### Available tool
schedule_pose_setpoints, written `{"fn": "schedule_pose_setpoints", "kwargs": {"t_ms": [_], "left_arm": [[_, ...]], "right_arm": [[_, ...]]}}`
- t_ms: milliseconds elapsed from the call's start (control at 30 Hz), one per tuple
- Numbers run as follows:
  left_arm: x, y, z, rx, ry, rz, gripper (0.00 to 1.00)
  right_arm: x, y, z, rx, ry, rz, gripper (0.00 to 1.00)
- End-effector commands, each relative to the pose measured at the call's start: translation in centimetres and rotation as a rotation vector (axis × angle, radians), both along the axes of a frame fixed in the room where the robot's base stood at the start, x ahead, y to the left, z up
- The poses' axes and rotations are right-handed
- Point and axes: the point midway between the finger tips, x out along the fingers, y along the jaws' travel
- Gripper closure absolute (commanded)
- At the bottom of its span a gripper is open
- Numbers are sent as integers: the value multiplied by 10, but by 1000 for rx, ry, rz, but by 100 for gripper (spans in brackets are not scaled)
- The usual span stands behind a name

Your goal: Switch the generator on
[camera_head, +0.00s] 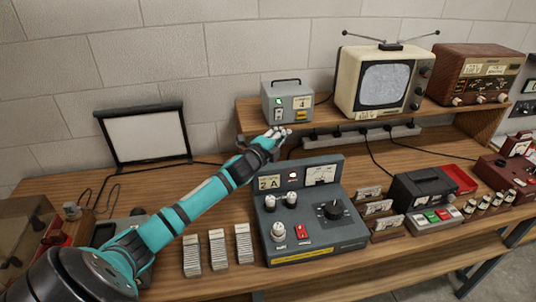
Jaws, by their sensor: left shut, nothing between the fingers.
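No label that I can read names the generator. A small grey box (288,103) with a black handle, a label with a 4, a small green lamp and an orange-yellow patch stands on the raised shelf. A larger grey console (313,228) stands on the bench with a red lamp, a meter, a 2A label, several pale knobs, a black dial and a red switch (301,232). My left gripper (283,132) is shut and empty, just in front of and below the small box, above and behind the console's left side. I cannot tell whether it touches the box. My right gripper is not in view.
A cream television (384,82) with a grey screen and a brown radio (475,74) share the shelf (245,121). A power strip (362,135) with cables runs below. Card stacks (217,250) stand left of the console. A black device (424,189) and a button box (434,219) stand right.

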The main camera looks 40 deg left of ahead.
Motion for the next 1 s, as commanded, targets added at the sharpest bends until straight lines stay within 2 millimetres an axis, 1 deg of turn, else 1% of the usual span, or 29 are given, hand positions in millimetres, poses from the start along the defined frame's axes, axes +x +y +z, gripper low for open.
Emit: {"fn": "schedule_pose_setpoints", "kwargs": {"t_ms": [33, 67, 167, 400, 500, 600, 733, 1000], "left_arm": [[-8, 0, -5, 3, 3, 1, 100], [-11, 0, -4, 4, 2, -1, 100], [-27, -1, -8, 4, 3, 0, 100], [-67, -4, -11, 4, 3, 1, 100], [-76, -5, -10, 2, 2, 1, 100], [-81, -5, -9, 2, 1, 1, 100], [-83, -5, -8, 2, 1, 2, 100], [-83, -5, -8, 2, 1, 1, 100]], "right_arm": [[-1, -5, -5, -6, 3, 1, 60], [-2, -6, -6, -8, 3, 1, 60], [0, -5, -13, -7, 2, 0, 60], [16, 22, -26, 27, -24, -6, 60], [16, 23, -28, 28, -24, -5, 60], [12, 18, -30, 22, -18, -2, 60], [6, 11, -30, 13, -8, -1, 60], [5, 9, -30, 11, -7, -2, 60]]}}
